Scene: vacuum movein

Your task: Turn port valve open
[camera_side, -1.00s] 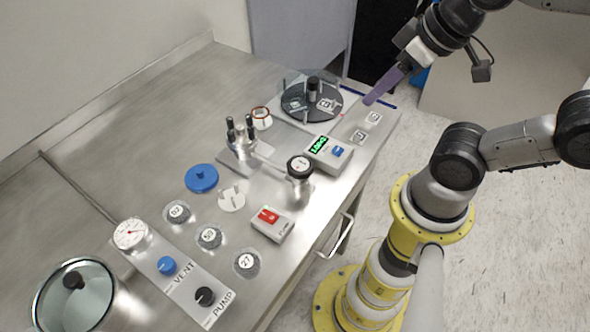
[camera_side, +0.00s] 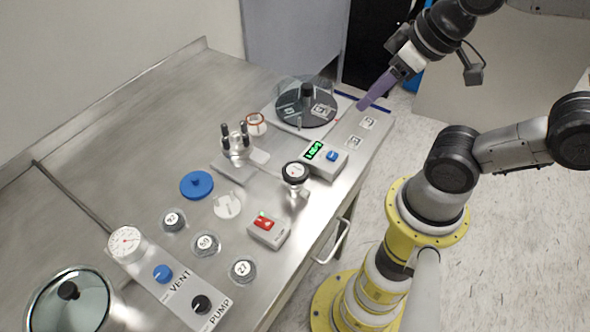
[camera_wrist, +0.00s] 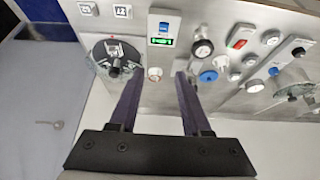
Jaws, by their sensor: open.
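My gripper (camera_side: 362,104) is open and empty, held at the upper right over the balance end of the bench in the side view. Its two dark purple fingers stand apart in the wrist view (camera_wrist: 158,78). No part is clearly marked as the port valve. A black-topped round knob on a metal body (camera_side: 295,172) stands near the bench's front edge, apart from my gripper; it also shows in the wrist view (camera_wrist: 203,48). A blue VENT knob (camera_side: 163,273) and a black PUMP knob (camera_side: 201,304) sit on the panel at lower left.
A dark round plate under a clear cover (camera_side: 306,104) stands near my gripper.

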